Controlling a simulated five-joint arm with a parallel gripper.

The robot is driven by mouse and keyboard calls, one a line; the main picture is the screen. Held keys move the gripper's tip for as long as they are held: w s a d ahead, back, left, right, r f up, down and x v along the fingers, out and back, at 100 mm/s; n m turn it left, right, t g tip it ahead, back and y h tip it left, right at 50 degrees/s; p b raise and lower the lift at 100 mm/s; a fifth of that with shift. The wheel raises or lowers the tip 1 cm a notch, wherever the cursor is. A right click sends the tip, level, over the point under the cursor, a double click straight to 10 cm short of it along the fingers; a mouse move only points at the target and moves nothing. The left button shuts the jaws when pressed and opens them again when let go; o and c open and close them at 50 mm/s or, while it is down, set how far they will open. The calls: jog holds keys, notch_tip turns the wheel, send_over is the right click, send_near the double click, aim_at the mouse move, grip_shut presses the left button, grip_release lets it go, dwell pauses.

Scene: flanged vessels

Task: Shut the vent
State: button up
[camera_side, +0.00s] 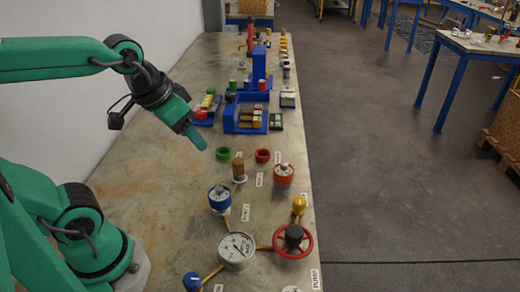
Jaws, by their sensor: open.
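My gripper (197,141) has green fingers and hangs at the left of the bench, pointing down and right. It is apart from the fittings and holds nothing that I can see. A red handwheel (305,248) with a dark hub stands at the front right. A round white gauge (237,249) sits left of it, joined by brass pipes. A blue knob (192,282) is at the front left. A blue flanged vessel (219,198) and a red flanged vessel (284,174) stand behind. The labels are too small to tell which part is the vent.
A brass-coloured cylinder (238,166), a green ring (222,153) and a red ring (262,156) stand near the vessels. A yellow-topped fitting (299,204) stands behind the handwheel. Blue racks (245,118) stand farther back. The left of the bench is mostly bare.

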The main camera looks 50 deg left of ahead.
jog(key=w+d+g, duration=0.1)
jog(key=w+d, duration=0.2)
jog(key=w, duration=0.4)
jog(key=g, duration=0.4)
send_near(300, 200)
jog(key=shift+s+f, duration=0.2)
jog(key=shift+w+d+f, duration=0.15)
jog(key=shift+f, duration=0.15)
jog(key=shift+f, duration=0.1)
jog(key=shift+f, duration=3.8)
jog(key=c, duration=1)
